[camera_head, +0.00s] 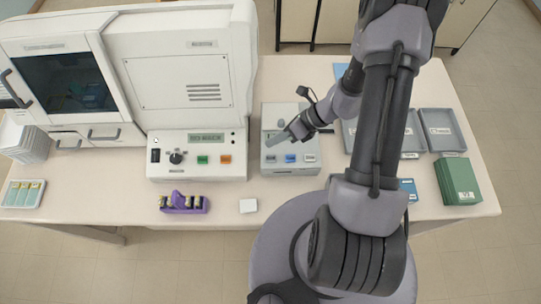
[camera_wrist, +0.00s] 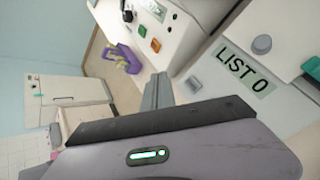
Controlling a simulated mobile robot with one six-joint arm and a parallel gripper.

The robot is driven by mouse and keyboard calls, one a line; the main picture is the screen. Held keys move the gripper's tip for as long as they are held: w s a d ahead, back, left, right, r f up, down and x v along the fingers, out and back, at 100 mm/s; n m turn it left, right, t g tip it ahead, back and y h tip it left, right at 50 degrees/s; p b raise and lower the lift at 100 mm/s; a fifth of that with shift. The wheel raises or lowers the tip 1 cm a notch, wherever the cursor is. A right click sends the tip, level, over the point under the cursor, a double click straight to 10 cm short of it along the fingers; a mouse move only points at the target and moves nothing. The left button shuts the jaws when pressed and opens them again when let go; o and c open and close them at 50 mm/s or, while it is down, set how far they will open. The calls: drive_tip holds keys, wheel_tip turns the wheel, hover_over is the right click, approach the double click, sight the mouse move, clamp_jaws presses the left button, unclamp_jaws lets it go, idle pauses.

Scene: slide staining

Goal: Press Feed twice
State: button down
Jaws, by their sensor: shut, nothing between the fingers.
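The small grey device (camera_head: 267,169) stands mid-table, with a row of small buttons along its front: a blue button (camera_head: 290,158) lies between two paler ones. Their labels are too small to read, so I cannot tell which is Feed. The closed fingers (camera_wrist: 158,88) show in the wrist view, apart from any button.
Left of the device stands a large white machine (camera_head: 195,75) with a knob, green button (camera_head: 203,160) and orange button (camera_head: 225,159). A purple rack (camera_head: 184,203) and white block (camera_head: 248,205) lie in front. Grey trays (camera_head: 441,130) and a green box (camera_head: 457,181) are at right.

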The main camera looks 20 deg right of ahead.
sight(274, 158)
wheel_tip(274, 158, down, 8)
drive_tip(key=b, duration=0.6)
drive_tip(key=shift+f, duration=0.15)
drive_tip(key=shift+f, duration=0.1)
idle(1.4)
drive_tip(key=shift+f+b, duration=0.3)
drive_tip(key=shift+b, duration=0.2)
drive_tip(key=shift+f+b, duration=0.3)
drive_tip(key=shift+f, duration=0.05)
drive_tip(key=shift+r, duration=0.1)
idle(0.5)
drive_tip(key=shift+r+p, duration=0.5)
drive_tip(key=shift+r, duration=0.15)
drive_tip(key=shift+r+p, duration=1.85)
drive_tip(key=shift+r, duration=0.65)
idle(0.4)
